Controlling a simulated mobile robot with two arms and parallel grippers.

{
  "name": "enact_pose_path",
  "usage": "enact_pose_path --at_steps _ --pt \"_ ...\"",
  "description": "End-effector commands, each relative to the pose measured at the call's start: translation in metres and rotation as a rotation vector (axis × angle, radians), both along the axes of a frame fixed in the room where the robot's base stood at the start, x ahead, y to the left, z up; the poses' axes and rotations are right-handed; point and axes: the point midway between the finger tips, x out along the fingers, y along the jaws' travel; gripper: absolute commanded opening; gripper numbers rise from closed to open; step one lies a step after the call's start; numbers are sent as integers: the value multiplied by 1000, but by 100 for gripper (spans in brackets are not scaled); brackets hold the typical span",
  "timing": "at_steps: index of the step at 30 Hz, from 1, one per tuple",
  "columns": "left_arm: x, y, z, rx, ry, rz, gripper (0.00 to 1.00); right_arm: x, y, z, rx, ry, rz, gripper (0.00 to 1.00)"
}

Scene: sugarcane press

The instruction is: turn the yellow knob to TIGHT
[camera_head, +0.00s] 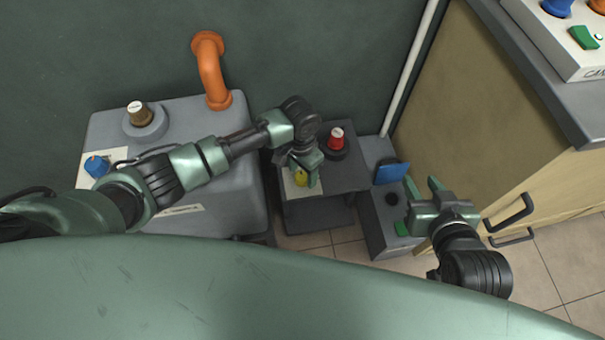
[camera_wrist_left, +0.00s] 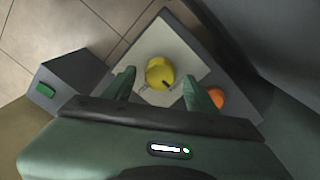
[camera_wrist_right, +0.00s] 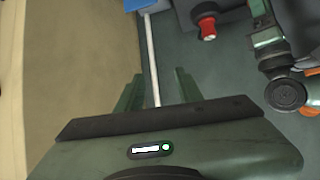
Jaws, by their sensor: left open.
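The yellow knob (camera_head: 301,176) sits on a pale label plate (camera_head: 289,188) on a low grey stand. In the left wrist view the knob (camera_wrist_left: 160,73) shows a dark pointer mark toward its lower right; the lettering around it is too small to read. My left gripper (camera_head: 306,180) is over the knob, pointing down. Its fingers (camera_wrist_left: 165,88) are open, one on either side of the knob, with visible gaps. My right gripper (camera_head: 423,188) is open and empty, to the right of the stand, away from the knob.
A red knob (camera_head: 336,138) stands behind the yellow one. A grey box with a green button (camera_head: 401,229) and blue part (camera_head: 391,173) stands to the right. A wooden cabinet (camera_head: 490,120) borders the right side.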

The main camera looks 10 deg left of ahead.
Motion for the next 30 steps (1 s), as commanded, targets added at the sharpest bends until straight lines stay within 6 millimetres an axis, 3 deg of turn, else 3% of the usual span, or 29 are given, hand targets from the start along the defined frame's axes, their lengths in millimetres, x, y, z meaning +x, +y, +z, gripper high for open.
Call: enact_pose_path --at_steps 6,15,21,30 --pt "0 0 -9 0 0 0 57 10 5 13 19 -81 5 36" --pt "0 0 -9 0 0 -1 57 12 5 15 21 -91 7 36" --pt "0 0 -9 0 0 -1 1 11 5 15 22 -89 6 36" --pt "0 0 -8 0 0 -20 0 5 2 7 8 -35 2 36"
